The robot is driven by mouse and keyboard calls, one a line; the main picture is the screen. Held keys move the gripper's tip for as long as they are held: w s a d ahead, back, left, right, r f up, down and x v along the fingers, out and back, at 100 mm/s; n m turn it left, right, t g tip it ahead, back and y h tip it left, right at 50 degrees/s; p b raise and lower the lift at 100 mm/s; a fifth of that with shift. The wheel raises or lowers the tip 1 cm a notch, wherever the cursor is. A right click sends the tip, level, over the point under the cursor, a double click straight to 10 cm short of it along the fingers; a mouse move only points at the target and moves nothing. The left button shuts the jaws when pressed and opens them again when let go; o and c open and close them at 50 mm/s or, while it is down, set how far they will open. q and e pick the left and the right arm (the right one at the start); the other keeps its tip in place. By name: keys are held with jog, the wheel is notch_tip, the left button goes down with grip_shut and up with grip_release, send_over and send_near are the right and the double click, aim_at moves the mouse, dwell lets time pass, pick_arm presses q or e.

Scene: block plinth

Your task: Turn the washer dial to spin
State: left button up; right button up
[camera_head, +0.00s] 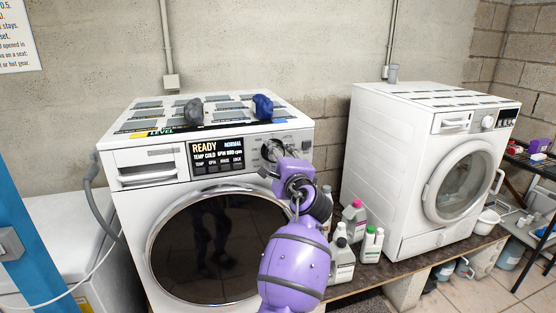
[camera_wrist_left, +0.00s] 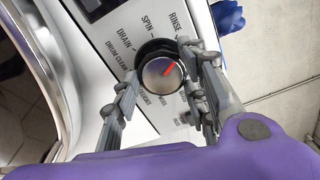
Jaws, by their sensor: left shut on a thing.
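The washer (camera_head: 126,212) is a white front-loader with a dark round door and a lit display (camera_head: 216,157) reading READY and NORMAL. Its dial (camera_wrist_left: 160,76) is a round silver knob with a dark rim at the right of the display. The dial's red mark points up and right in the wrist view, to the right of the RINSE label and not at the SPIN label (camera_wrist_left: 148,25). My left gripper (camera_head: 268,160) is shut on the dial, one finger on each side. Its right finger hides some labels. My right gripper is not in view.
A blue crumpled item (camera_head: 262,106) and a grey one (camera_head: 194,110) lie on the washer top. Detergent bottles (camera_head: 342,262) stand between this washer and a second white machine (camera_head: 380,140) at the right. A grey hose (camera_head: 92,190) runs along the left side.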

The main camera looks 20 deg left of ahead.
pick_arm(q)
jog(key=n+b, duration=0.1)
jog(key=n, duration=0.3)
jog(key=n+b, duration=0.2)
jog(key=n, duration=0.3)
jog(key=shift+f+n, duration=0.2)
jog(key=shift+n, duration=0.1)
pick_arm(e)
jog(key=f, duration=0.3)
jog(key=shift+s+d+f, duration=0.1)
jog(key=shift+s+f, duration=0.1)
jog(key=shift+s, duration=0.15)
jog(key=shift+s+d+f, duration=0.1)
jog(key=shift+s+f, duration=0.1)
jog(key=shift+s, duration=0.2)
pick_arm(q)
jog(key=o, duration=1.1)
jog(key=shift+w, duration=0.1)
jog(key=v, duration=1.2)
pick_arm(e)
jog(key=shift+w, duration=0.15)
